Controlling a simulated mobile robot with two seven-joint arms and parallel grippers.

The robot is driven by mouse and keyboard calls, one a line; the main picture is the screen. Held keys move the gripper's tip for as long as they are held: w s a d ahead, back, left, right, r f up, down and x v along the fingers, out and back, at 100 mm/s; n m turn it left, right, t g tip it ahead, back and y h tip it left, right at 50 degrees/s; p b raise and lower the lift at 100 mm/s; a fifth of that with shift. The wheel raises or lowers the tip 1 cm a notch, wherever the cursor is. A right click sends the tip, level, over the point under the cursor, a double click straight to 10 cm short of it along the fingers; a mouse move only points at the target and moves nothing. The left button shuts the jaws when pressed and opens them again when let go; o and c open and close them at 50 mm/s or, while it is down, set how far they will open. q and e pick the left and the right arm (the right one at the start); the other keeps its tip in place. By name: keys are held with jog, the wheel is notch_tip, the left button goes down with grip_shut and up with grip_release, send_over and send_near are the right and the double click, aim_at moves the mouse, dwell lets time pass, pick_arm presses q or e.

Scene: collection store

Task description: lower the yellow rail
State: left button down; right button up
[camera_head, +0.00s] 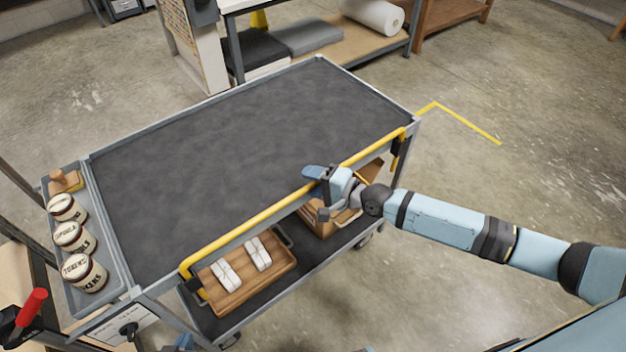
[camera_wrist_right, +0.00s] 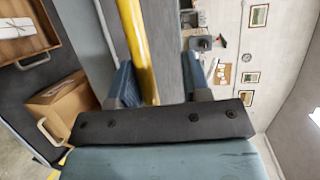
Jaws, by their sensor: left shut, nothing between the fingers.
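The yellow rail (camera_head: 250,222) runs along the near long side of the grey cart (camera_head: 240,140), at about the height of its top edge, with its ends bent down to dark brackets. My right gripper (camera_head: 322,186) is at the middle of the rail. In the right wrist view the rail (camera_wrist_right: 135,45) passes between the two fingers of the right gripper (camera_wrist_right: 160,85), close to the left finger, with a gap to the other one. The right gripper is open around it. Only a small bluish bit of my left gripper (camera_head: 184,343) shows at the bottom edge, away from the rail.
The cart's lower shelf holds a wooden tray (camera_head: 232,300) with two white packets and a cardboard box (camera_head: 318,222). A side tray (camera_head: 112,262) holds several labelled jars. The cart's dark top is bare. A shelf unit (camera_head: 345,62) stands behind.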

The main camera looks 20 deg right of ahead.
jog(key=b+v, duration=0.1)
jog(key=v, duration=1.3)
jog(key=shift+a, duration=0.1)
jog(key=s+a+f+n+h, duration=0.1)
jog(key=s+a+f+n, duration=0.45)
jog(key=a+n, duration=0.2)
jog(key=s+f+n+h, duration=0.5)
jog(key=s+f+h, duration=0.1)
jog(key=s+f, duration=0.2)
notch_tip(320, 180, up, 11)
jog(key=s+d+p, duration=0.1)
jog(key=p, duration=1.1)
jog(key=shift+s+f+n+g+h, duration=0.2)
jog(key=shift+n+g+h, duration=0.2)
jog(key=shift+n, duration=0.05)
